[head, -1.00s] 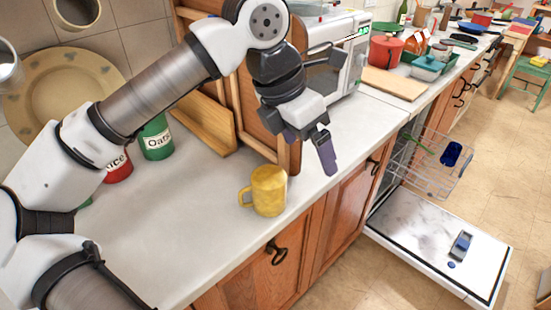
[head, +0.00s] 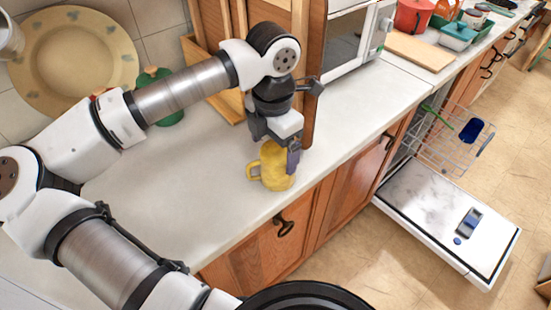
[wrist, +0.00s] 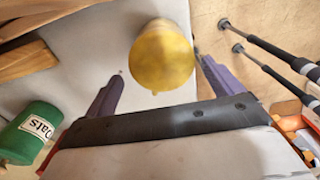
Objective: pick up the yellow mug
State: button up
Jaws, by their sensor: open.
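The yellow mug (head: 275,174) stands upright on the pale countertop close to its front edge, its handle pointing left in the head view. My gripper (head: 278,150) is over the mug with its fingers pointing down, and it hides part of the mug's upper part. In the wrist view the mug (wrist: 162,55) lies between the two purple fingertips of my open gripper (wrist: 158,66). The right finger is very close to the mug's side; I cannot tell whether it touches. A wider gap shows at the left finger.
A green oats canister (wrist: 32,132) stands on the counter. A wooden cabinet (head: 309,70) stands close behind my gripper, with a microwave (head: 352,38) to its right. The dishwasher door (head: 445,215) hangs open at right. The counter (head: 165,185) left of the mug is clear.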

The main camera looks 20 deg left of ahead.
jog(key=shift+d+f+p, duration=0.15)
jog(key=shift+f+p, duration=0.35)
jog(key=shift+f, duration=0.65)
jog(key=shift+d+f+p, duration=0.15)
jog(key=shift+f+p, duration=0.3)
jog(key=shift+f, duration=0.7)
jog(key=c, duration=1.3)
notch_tip(320, 180, up, 28)
jog(key=p, duration=0.3)
